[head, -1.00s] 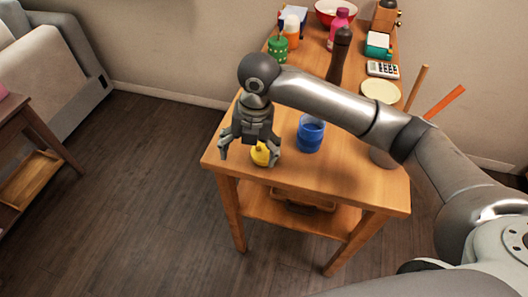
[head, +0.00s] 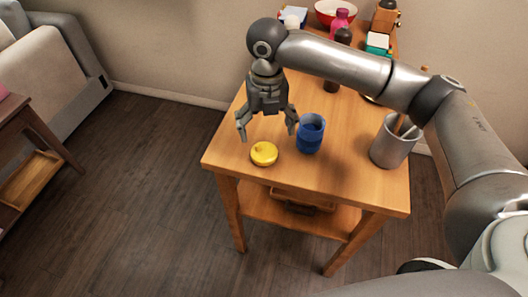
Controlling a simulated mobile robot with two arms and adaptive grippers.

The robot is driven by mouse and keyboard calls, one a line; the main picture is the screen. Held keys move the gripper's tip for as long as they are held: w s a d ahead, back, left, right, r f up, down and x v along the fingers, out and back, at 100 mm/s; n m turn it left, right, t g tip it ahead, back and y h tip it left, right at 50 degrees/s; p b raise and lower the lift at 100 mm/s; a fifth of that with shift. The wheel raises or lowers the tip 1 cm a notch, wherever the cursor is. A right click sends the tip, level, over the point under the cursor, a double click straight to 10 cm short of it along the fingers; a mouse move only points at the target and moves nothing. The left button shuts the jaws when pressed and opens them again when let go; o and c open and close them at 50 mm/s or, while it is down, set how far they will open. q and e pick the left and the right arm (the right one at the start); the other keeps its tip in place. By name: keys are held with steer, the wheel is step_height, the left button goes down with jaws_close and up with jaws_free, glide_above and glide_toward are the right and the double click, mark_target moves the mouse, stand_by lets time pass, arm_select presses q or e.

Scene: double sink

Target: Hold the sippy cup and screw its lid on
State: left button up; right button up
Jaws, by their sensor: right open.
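The blue sippy cup (head: 310,134) stands upright and uncovered on the wooden table, near its middle. The yellow lid (head: 264,153) lies on the table in front and to the left of the cup, near the table's front left edge. My right gripper (head: 267,128) is open and empty. Its fingers point down, behind the lid and left of the cup, with one fingertip close to the cup; I cannot tell whether they touch. My left gripper is not in view.
A grey container (head: 392,142) with utensils stands at the table's right. At the back are a red bowl (head: 336,12), a pink bottle (head: 338,22) and a dark pepper mill (head: 342,37). The table's front strip is clear.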

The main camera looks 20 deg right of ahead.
mark_target(265, 152)
step_height(265, 152, down, 3)
steer(key=shift+r, duration=0.1)
stand_by(0.3)
steer(key=f, duration=0.3)
steer(key=f+p, duration=0.1)
steer(key=f, duration=0.1)
steer(key=shift+s+a+f, duration=0.15)
steer(key=shift+s+a, duration=0.05)
steer(key=shift+a, duration=0.1)
steer(key=c, duration=0.9)
